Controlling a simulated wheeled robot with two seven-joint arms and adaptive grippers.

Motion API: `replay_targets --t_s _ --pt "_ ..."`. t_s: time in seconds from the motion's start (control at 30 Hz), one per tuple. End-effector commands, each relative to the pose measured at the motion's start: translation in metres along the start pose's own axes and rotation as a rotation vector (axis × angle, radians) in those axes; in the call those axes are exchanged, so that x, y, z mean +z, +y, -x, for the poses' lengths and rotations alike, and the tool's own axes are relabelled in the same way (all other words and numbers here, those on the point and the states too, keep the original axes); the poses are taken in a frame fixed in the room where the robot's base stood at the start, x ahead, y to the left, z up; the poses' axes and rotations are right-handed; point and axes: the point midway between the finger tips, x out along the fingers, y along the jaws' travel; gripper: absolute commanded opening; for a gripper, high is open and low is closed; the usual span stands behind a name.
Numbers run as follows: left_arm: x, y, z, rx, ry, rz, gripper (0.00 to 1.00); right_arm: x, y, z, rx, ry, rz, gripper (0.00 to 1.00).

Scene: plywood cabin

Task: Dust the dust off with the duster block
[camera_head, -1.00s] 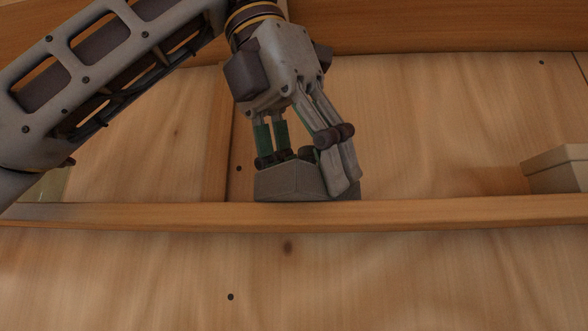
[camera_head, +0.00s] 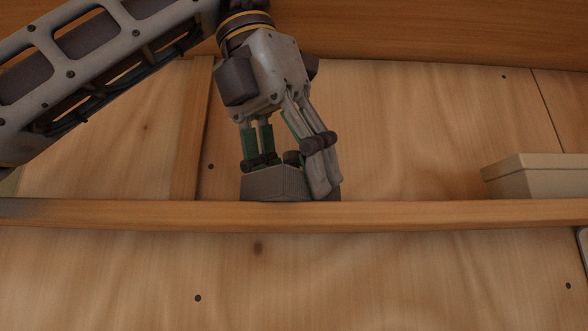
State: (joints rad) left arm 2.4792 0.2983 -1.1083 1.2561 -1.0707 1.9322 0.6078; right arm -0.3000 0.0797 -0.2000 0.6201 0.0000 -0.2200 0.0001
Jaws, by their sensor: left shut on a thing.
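My left gripper (camera_head: 293,178) reaches down from above and is shut on a grey block (camera_head: 272,183), which looks like the duster block. The block sits at the wooden shelf (camera_head: 420,213), just behind its front edge, and the edge hides its underside. I cannot tell whether it touches the shelf surface. The fingers cover part of its right side. No dust can be made out in this view. My right gripper is not in view.
A pale lidded box (camera_head: 535,177) stands on the shelf at the right. A vertical wooden post (camera_head: 193,130) is left of the gripper. A thick beam (camera_head: 440,35) runs above. The shelf between block and box looks clear.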

Motion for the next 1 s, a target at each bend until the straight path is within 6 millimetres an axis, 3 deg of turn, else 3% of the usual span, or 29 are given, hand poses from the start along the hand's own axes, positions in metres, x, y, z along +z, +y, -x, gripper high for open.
replay_targets --t_s 0.57,1.0 --pt "0.007 0.009 -0.008 0.002 0.004 0.0 0.25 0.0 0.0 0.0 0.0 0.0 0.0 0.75" --pt "-0.002 0.022 -0.002 0.003 0.006 0.002 0.25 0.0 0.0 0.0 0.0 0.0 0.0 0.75"
